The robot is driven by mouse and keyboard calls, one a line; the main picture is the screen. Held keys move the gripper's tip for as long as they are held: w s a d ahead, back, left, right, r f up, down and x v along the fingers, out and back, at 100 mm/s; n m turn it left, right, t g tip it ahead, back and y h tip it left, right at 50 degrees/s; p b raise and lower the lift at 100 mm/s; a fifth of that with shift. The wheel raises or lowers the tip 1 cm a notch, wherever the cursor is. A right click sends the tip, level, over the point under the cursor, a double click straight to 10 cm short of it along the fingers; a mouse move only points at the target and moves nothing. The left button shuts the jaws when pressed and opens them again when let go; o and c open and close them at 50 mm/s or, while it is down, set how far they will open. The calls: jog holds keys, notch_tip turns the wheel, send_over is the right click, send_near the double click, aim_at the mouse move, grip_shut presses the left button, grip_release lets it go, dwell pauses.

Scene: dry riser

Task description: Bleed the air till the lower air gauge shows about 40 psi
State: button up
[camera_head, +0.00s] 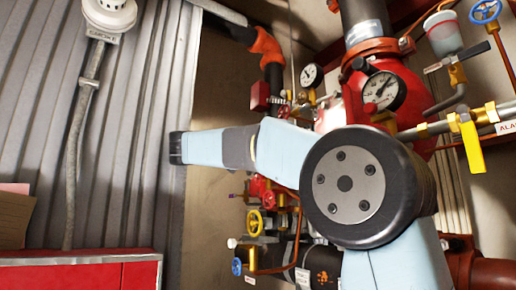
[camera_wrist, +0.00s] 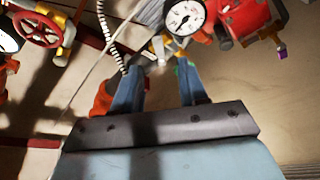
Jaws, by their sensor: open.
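In the wrist view my gripper (camera_wrist: 166,70) is open, its two blue-grey fingers apart. A brass fitting (camera_wrist: 160,47) shows just beyond the fingertips; I cannot tell whether they touch it. A white-faced gauge (camera_wrist: 185,17) sits above it. Part of another gauge (camera_wrist: 7,38) shows at the left edge. In the head view, a smaller gauge (camera_head: 311,75) and a larger gauge (camera_head: 384,90) sit by the red valve body (camera_head: 343,105). I cannot tell which is the lower air gauge, and the readings are too small to tell. My arm hides part of the pipework; my fingers are not distinguishable there.
A red handwheel (camera_wrist: 35,28) is at the wrist view's left. In the head view are a yellow lever (camera_head: 472,145), a blue handwheel (camera_head: 485,11), a yellow handwheel (camera_head: 254,223) and a red box (camera_head: 80,272). Corrugated wall (camera_head: 130,120) is at left.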

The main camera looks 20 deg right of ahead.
jog(key=x, duration=0.8)
jog(key=shift+w+d, duration=0.1)
grip_shut()
